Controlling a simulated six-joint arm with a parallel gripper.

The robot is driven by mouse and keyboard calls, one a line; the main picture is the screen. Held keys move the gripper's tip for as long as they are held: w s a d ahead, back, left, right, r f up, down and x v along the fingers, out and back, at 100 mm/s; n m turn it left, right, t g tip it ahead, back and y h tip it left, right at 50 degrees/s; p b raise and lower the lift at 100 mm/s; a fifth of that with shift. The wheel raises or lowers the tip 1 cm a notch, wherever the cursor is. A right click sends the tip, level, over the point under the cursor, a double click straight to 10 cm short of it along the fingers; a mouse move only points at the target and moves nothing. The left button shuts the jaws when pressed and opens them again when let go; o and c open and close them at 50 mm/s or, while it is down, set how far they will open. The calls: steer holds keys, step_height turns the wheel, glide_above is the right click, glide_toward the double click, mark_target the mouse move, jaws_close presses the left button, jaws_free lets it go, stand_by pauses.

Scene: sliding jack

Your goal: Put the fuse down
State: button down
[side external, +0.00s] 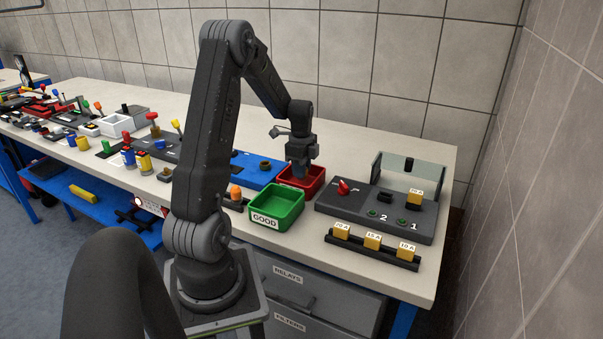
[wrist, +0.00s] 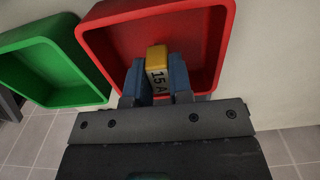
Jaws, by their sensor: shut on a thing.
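My gripper (wrist: 158,82) is shut on a yellow fuse (wrist: 156,55) marked 15 A, seen in the wrist view between the two blue fingers. The gripper also shows in the side view (side external: 301,174), pointing down at the red bin (side external: 325,180). In the wrist view the fuse appears inside the outline of the red bin (wrist: 226,45). I cannot tell whether the fuse touches the bin's floor. The fuse is hidden in the side view.
A green bin (side external: 277,222) labelled GOOD stands beside the red one. To the right is a grey fuse panel (side external: 345,207) with a red knob and one yellow fuse (side external: 414,198). A black rack (side external: 350,247) in front holds several yellow fuses.

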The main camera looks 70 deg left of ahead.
steer(key=shift+f, duration=0.6)
steer(key=shift+f, duration=0.2)
steer(key=c, duration=1)
jaws_free()
steer(key=shift+r, duration=0.1)
